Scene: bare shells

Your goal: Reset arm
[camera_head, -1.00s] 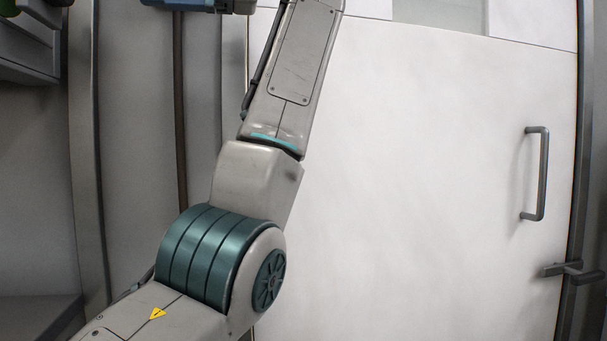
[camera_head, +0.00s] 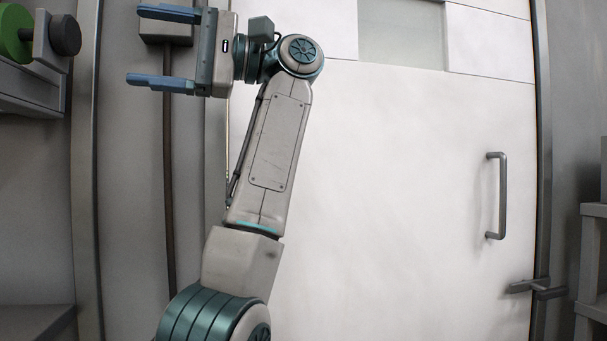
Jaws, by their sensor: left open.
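My left gripper (camera_head: 152,48) is at the upper left of the head view, at the end of my raised left arm (camera_head: 272,140). Its two blue-grey fingers point left and stand wide apart. Nothing is between them. The arm rises from the bottom of the view, bends at the wrist joint and passes in front of the white door's left side. My right gripper is not in view.
A white door (camera_head: 400,200) with a grey vertical handle (camera_head: 502,196) and a lower latch (camera_head: 538,288) fills the middle and right. A shelf (camera_head: 38,95) with a green round object (camera_head: 14,34) is at the upper left. Grey shelving (camera_head: 592,270) stands at the right edge.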

